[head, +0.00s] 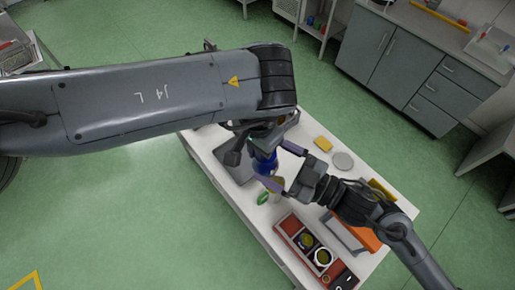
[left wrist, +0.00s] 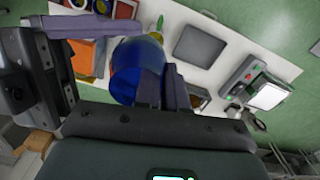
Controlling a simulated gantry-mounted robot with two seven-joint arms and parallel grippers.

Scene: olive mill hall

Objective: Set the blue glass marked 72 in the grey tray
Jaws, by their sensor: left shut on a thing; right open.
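A blue glass (head: 264,164) is at my left gripper, above the white table; it also shows large in the left wrist view (left wrist: 132,70). No number is readable on it. My left gripper (left wrist: 163,82) is shut on the glass; in the head view my own arm mostly hides its fingers. My right gripper (head: 272,165) is open, its purple fingers apart on either side of the glass; I cannot tell whether they touch it. The grey tray (head: 241,172) lies flat on the table, partly hidden by my left arm; it looks empty in the left wrist view (left wrist: 203,42).
A green item (head: 263,198) lies near the front edge. A red box with round jars (head: 298,232) and an orange box (head: 358,236) are beside my right arm. A yellow block (head: 323,144) and a grey disc (head: 343,161) lie behind. A device with a pale top (left wrist: 269,97) stands beyond the tray.

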